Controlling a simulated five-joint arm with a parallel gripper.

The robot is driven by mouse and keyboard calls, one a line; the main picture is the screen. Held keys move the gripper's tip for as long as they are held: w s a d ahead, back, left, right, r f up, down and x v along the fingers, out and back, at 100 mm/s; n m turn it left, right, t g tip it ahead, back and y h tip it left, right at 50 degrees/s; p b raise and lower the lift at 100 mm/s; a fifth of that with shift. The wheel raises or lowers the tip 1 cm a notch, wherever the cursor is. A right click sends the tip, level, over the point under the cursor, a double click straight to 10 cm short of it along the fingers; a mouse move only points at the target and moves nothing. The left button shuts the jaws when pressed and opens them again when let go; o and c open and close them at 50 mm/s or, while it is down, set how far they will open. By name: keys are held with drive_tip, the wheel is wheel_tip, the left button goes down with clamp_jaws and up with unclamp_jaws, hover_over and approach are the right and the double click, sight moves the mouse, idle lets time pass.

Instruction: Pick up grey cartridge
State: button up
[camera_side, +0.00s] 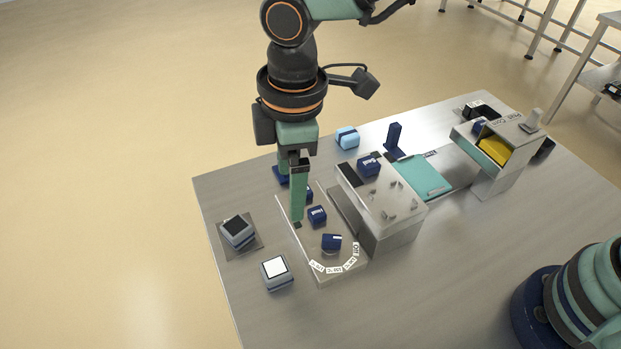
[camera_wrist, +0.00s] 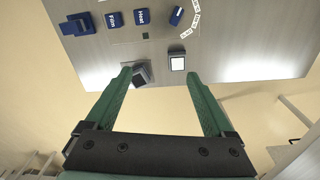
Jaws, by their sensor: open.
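Two grey blocks are candidates for the grey cartridge. One with a black top (camera_side: 237,226) sits on a dark square pad at the table's left; it shows in the wrist view (camera_wrist: 140,74) close to the left finger, partly hidden by it. One with a white top (camera_side: 276,267) stands on bare table near the front edge; it shows in the wrist view (camera_wrist: 177,64) between the fingers' lines. I cannot tell which is meant. My gripper (camera_side: 298,221) points down over the dial panel, right of the black-topped block. In the wrist view my gripper (camera_wrist: 159,76) is open and empty.
The panel (camera_side: 323,277) with several dark-blue knobs lies below and right of my gripper. A metal housing (camera_side: 392,236) stands right of it. A light-blue block (camera_side: 347,138) sits behind. A chute with a yellow inside (camera_side: 494,150) is farther right.

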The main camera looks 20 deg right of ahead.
drive_tip(key=n, duration=0.2)
hover_over(275, 268)
wheel_tip(275, 268, down, 4)
drive_tip(key=shift+g+h, duration=0.3)
wheel_tip(275, 268, down, 12)
drive_tip(key=shift+r, duration=0.15)
clamp_jaws()
drive_tip(key=shift+r, duration=0.1)
